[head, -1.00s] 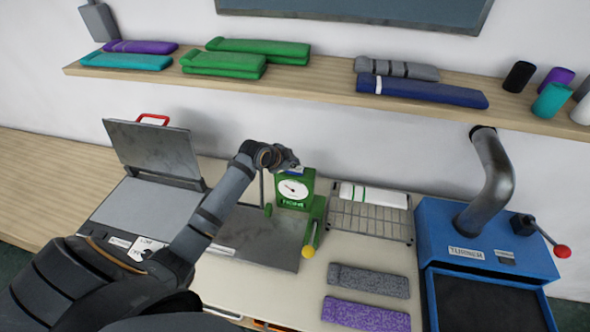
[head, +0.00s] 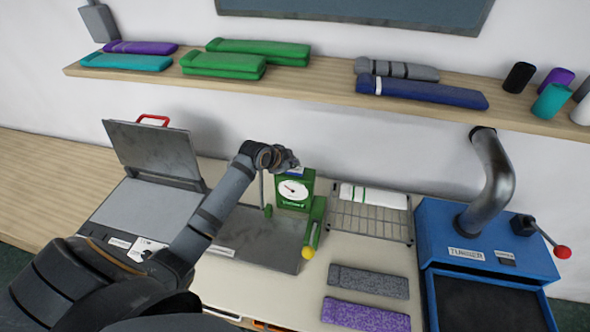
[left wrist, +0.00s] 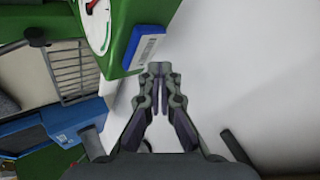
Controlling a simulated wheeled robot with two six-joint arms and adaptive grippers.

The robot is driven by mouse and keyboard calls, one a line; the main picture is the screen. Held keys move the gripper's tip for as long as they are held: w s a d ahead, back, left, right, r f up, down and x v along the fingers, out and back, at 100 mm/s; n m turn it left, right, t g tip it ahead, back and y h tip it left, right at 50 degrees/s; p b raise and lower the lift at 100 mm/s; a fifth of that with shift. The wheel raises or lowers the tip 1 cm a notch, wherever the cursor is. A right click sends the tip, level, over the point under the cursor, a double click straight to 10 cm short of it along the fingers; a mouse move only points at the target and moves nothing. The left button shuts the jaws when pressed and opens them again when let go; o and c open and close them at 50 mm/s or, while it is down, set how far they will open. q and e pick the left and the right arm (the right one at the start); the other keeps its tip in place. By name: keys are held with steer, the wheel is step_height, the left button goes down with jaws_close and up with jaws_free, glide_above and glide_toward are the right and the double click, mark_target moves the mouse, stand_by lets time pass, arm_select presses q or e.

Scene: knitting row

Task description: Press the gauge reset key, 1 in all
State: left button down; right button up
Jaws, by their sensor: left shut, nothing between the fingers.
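The green gauge (head: 305,191) stands on the bench behind a grey metal plate, its white round dial facing front. A small blue and white key (head: 297,170) shows at its top. In the left wrist view the key (left wrist: 146,46) stands out from the green gauge body (left wrist: 120,57). My left gripper (head: 293,165) is at the gauge's top, its fingers mostly hidden in the head view. In the left wrist view the gripper (left wrist: 159,78) is shut and empty, its tips close beside the key. I cannot tell whether they touch. My right gripper is not in view.
A green lever with a yellow knob (head: 308,253) is right of the gauge. A wire rack (head: 370,222) with a white folded piece and a blue machine (head: 490,250) stand further right. A shelf (head: 320,84) with folded knits runs above. Two knit pieces lie in front.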

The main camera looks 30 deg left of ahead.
mark_target(293, 171)
arm_select(q)
steer(key=shift+f, duration=0.1)
steer(key=shift+f, duration=0.35)
steer(key=shift+f+b, duration=0.35)
steer(key=shift+f, duration=0.1)
stand_by(0.6)
steer(key=shift+r, duration=0.1)
steer(key=shift+r+p, duration=0.8)
steer(key=shift+p, duration=0.1)
steer(key=shift+r+p, duration=0.5)
steer(key=shift+r, duration=2)
